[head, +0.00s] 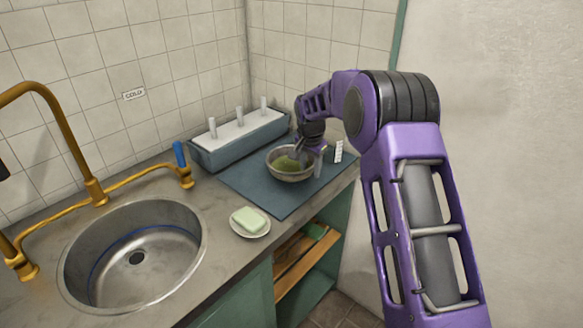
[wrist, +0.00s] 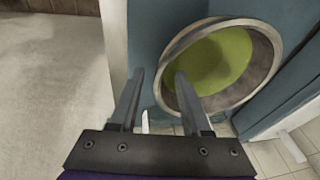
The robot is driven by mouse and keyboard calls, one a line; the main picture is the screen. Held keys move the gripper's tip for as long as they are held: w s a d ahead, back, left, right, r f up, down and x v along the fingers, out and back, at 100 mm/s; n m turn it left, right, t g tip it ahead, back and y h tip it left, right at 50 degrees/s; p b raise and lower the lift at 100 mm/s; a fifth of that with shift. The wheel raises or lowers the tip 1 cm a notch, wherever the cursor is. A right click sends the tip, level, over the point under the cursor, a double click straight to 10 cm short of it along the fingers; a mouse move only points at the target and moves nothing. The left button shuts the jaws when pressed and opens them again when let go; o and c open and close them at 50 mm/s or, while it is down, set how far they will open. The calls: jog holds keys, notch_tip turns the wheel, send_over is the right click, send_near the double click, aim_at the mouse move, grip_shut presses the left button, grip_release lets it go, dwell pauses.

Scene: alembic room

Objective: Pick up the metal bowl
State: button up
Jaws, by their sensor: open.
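The metal bowl (head: 291,178) sits on a dark blue-grey mat on the counter, with something green inside it. It also shows in the wrist view (wrist: 266,68), right of centre. My gripper (wrist: 159,73) is open and empty. In the wrist view the bowl's near-left rim shows between the two fingers, the right finger overlapping the bowl's inside and the left finger outside it. In the head view my gripper (head: 309,152) is at the bowl's right side, partly hidden by my wrist. I cannot tell whether the fingers touch the bowl.
The mat (head: 240,180) lies near the counter's right edge. A blue-grey box (head: 218,157) with white pegs stands behind it. A soap dish (head: 250,233) with pale green soap is in front. A sink (head: 180,225) and brass tap (head: 90,185) are left. A small white dotted piece (head: 338,151) is right of the bowl.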

jog(key=shift+w+f, duration=0.1)
jog(key=shift+f, duration=0.25)
jog(key=shift+c, duration=0.3)
grip_shut()
dwell(1.0)
